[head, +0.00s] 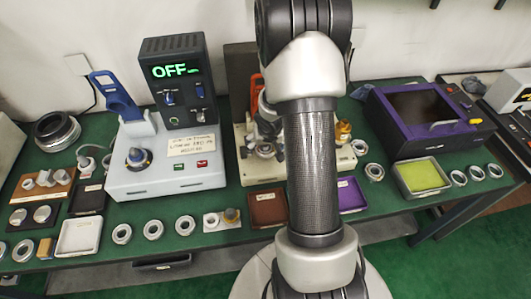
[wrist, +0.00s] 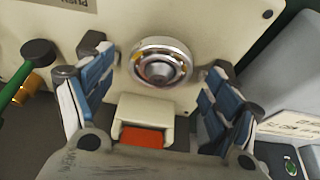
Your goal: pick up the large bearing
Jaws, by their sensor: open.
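A shiny metal bearing ring (wrist: 160,63) sits on the cream fixture (wrist: 215,20) in the wrist view, with a grey hub or pin in its centre. My gripper (wrist: 159,56) is open, with one blue-padded finger on each side of the ring and gaps between. It holds nothing. In the head view my arm hides the gripper and part of the cream fixture (head: 246,172). A big dark-and-silver ring (head: 57,131) lies at the far left of the bench. I cannot tell which ring is the large bearing by name.
A cream block with an orange-red part (wrist: 143,138) sits below the ring. A green-handled black tool (wrist: 25,75) is at left. The white control box (head: 150,180) stands left of the fixture. Several small rings (head: 122,234) line the bench front; a purple machine (head: 430,120) is right.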

